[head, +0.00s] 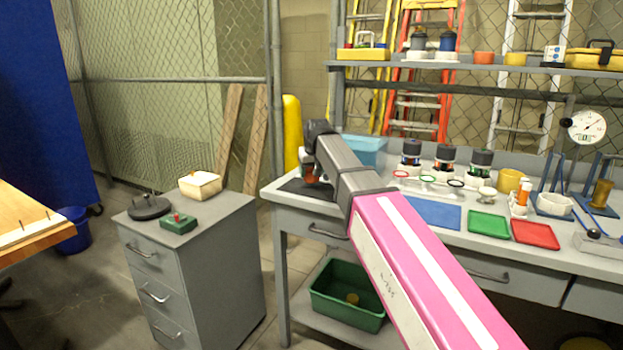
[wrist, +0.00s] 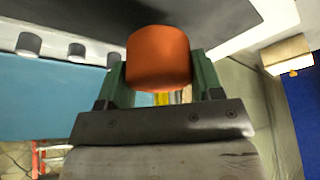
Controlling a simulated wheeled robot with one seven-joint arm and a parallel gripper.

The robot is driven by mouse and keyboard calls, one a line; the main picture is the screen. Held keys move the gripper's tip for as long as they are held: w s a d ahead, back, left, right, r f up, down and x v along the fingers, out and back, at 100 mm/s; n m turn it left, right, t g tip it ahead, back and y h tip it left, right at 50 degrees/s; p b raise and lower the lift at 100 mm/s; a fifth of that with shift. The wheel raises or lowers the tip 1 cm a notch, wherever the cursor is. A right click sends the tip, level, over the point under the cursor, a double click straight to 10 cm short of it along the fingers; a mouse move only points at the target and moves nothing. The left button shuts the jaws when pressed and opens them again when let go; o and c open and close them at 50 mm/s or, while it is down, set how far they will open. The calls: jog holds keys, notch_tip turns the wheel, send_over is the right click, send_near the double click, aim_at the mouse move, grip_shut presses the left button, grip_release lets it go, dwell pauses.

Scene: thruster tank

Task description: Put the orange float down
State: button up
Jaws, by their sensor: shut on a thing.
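The orange float (wrist: 158,57) is a short orange cylinder, held between the two green fingers of my gripper (wrist: 160,80) in the wrist view. My gripper is shut on it. In the head view the float (head: 310,175) is a small orange-red patch at the end of my arm, partly hidden by the wrist. It is over or at the dark mat (head: 297,188) on the left end of the grey workbench (head: 275,192). I cannot tell whether the float touches the mat.
A light blue bin (head: 372,151) stands close behind and right of my gripper. Several dark-topped canisters (head: 411,152), a blue mat (head: 432,211), a green tray (head: 488,222) and a red tray (head: 536,234) lie farther right. A grey drawer cabinet (head: 200,275) stands left, across a gap.

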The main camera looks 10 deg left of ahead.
jog(key=shift+f, duration=1.2)
jog(key=shift+f, duration=0.1)
jog(key=o, duration=1)
jog(key=shift+c, duration=0.2)
jog(key=v, duration=1.2)
jog(key=shift+s, duration=0.1)
